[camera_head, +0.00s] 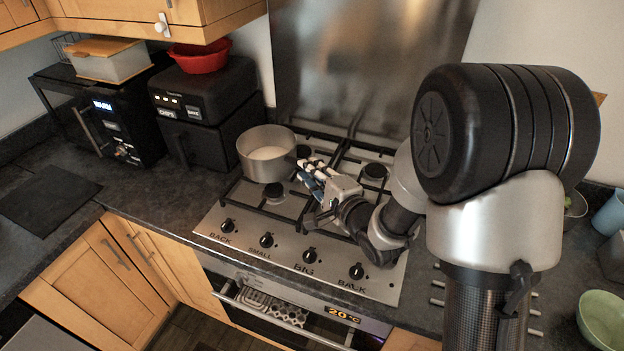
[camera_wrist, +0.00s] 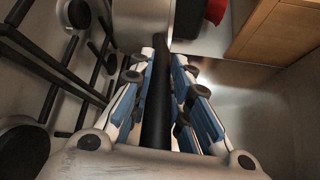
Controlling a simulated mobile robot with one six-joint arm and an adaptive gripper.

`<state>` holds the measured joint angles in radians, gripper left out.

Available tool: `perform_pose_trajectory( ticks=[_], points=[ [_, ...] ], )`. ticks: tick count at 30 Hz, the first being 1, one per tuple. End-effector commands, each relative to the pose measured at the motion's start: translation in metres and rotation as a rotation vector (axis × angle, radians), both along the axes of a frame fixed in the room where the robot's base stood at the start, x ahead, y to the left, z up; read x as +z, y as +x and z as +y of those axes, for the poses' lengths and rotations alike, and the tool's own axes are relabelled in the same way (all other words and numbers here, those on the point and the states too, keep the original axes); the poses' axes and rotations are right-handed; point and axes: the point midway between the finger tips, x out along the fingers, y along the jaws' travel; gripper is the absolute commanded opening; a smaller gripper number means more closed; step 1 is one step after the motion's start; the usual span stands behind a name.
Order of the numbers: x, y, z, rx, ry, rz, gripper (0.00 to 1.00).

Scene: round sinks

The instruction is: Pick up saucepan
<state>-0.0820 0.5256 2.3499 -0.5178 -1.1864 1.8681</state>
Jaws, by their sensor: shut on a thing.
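The saucepan (camera_head: 266,153) is a round silver-grey pan with a pale inside. It stands at the left back of the gas hob and looks upright. My gripper (camera_head: 309,168) is just right of the pan, over the hob. In the wrist view its two blue-and-white fingers (camera_wrist: 168,95) lie on either side of the saucepan's black handle (camera_wrist: 157,110), shut on it. The pan body (camera_wrist: 127,22) shows only in part at the top of the wrist view. In the head view the handle is mostly hidden by the fingers.
The hob (camera_head: 232,225) has black grates and knobs along its front. A black air fryer (camera_head: 205,108) with a red bowl (camera_head: 199,57) on top stands left of the pan. A steel splashback (camera_head: 365,60) rises behind. A green bowl (camera_head: 602,318) is at the far right.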

Motion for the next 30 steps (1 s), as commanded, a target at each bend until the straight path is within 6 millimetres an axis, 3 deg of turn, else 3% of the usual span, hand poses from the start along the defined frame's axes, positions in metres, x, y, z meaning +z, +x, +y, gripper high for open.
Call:
perform_pose_trajectory(
  ticks=[1,15,30],
  points=[
    [0.014,0.001,0.000,0.001,0.003,-0.011,0.00],
    [0.072,0.001,0.000,0.000,0.004,-0.012,0.00],
    [0.110,0.001,0.000,0.001,0.004,-0.010,0.00]
  ],
)
